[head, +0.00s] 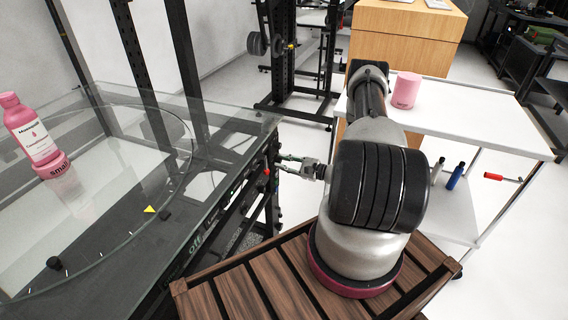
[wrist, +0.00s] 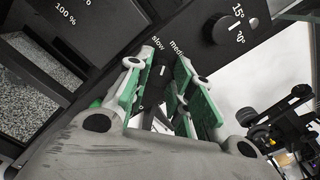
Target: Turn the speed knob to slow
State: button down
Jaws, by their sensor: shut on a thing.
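The speed knob (wrist: 161,76) is black with a small pale mark. It sits between my gripper's green-padded fingers (wrist: 160,85) on the dark front panel, under the words "slow" (wrist: 158,44) and "medium" (wrist: 179,48). My gripper is shut on the knob, and the fingers hide part of it. The pale mark points up toward the labels, but I cannot tell exactly which one. In the head view my gripper (head: 300,165) reaches left to the panel on the turntable's near side, and the knob is hidden there.
Another black knob (wrist: 222,28), marked 15° and 20°, sits to the right on the panel. The glass-topped turntable (head: 110,255) carries a pink bottle (head: 32,130) on a pink base. A white cart (head: 460,115) with a pink cylinder (head: 405,90) stands at right.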

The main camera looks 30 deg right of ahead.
jog(key=shift+n, duration=0.9)
jog(key=c, duration=1.2)
grip_release()
jog(key=v, duration=1.2)
jog(key=shift+d+f, duration=0.1)
